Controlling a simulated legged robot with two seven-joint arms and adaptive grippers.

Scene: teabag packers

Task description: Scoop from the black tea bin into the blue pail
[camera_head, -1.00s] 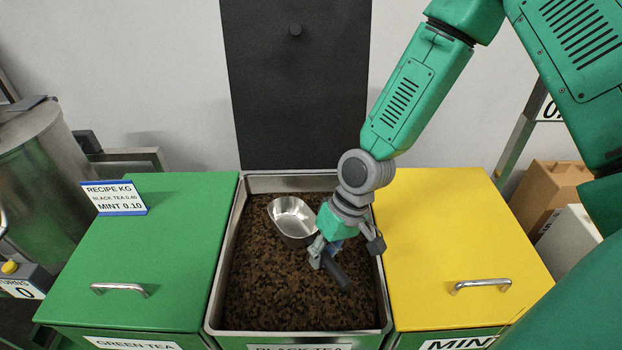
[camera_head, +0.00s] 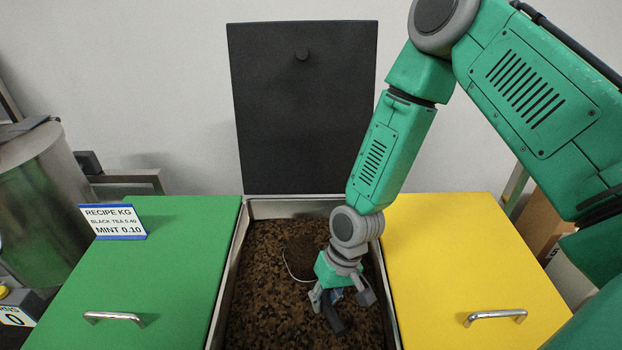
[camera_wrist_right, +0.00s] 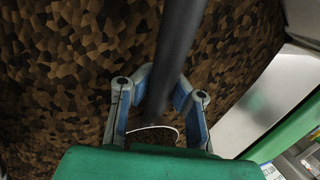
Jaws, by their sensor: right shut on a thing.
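The open black tea bin (camera_head: 238,262) stands in the middle of the head view, with loose dark brown tea (camera_head: 262,318) inside. My right gripper (camera_head: 338,300) is low over the tea and shut on the dark handle (camera_head: 334,319) of the metal scoop. The handle also crosses between the fingers in the right wrist view (camera_wrist_right: 176,55). The scoop's bowl (camera_head: 289,268) is sunk in the tea and seems full of it; only a thin pale rim shows. Part of the scoop is hidden by the gripper. The blue pail and my left gripper are not in view.
The black lid (camera_head: 302,120) stands upright behind the bin. A closed green lid (camera_head: 170,275) with a recipe sign (camera_head: 113,221) is on the left, and a closed yellow lid (camera_head: 455,260) on the right. A metal drum (camera_head: 45,200) stands at far left.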

